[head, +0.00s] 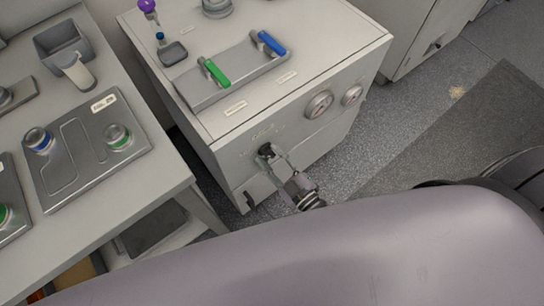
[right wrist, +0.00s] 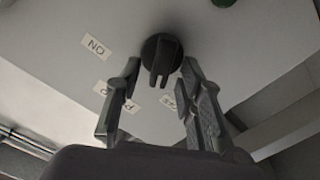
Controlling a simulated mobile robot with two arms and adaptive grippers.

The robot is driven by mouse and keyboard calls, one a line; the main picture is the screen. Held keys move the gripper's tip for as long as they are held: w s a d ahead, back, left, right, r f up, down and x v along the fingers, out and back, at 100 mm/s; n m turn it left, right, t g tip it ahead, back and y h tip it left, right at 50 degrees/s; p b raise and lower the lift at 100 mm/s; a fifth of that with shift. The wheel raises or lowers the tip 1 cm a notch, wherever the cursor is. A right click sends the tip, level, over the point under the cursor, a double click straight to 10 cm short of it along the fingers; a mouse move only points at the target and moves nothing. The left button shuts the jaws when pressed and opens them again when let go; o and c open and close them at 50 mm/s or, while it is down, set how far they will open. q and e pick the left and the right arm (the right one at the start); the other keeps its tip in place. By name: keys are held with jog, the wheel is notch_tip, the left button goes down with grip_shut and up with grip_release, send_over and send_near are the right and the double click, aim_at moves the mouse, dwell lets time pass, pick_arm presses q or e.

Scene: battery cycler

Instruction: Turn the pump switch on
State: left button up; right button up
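The pump switch (head: 266,150) is a black rotary knob on the front panel of a white cabinet (head: 232,158). In the right wrist view the knob (right wrist: 161,50) is at the top centre, its raised handle pointing down the picture. An "ON" label (right wrist: 96,47) is to its left; other labels below are partly hidden by the fingers. My right gripper (head: 274,159) is at the knob. In the right wrist view its fingers (right wrist: 160,72) are apart, one on each side of the handle; contact is not clear. My left gripper is not in view.
Two round gauges (head: 319,104) are right of the switch on the same panel. A green-handled valve (head: 213,72) and a blue-handled valve (head: 270,43) are on the cabinet top. A bench (head: 150,172) with trays stands left. My arm covers the foreground.

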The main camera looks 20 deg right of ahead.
jog(key=shift+c, duration=0.6)
grip_shut()
jog(key=shift+m, duration=0.3)
jog(key=m, duration=0.4)
jog(key=shift+d+m+p, duration=0.25)
jog(key=shift+m+p, duration=0.05)
jog(key=shift+p, duration=0.1)
jog(key=m, duration=0.3)
jog(key=shift+w+d+m, duration=0.1)
jog(key=shift+d+m, duration=0.05)
jog(key=shift+m, duration=0.15)
jog(key=shift+d+m, duration=0.15)
jog(key=shift+m, duration=1.35)
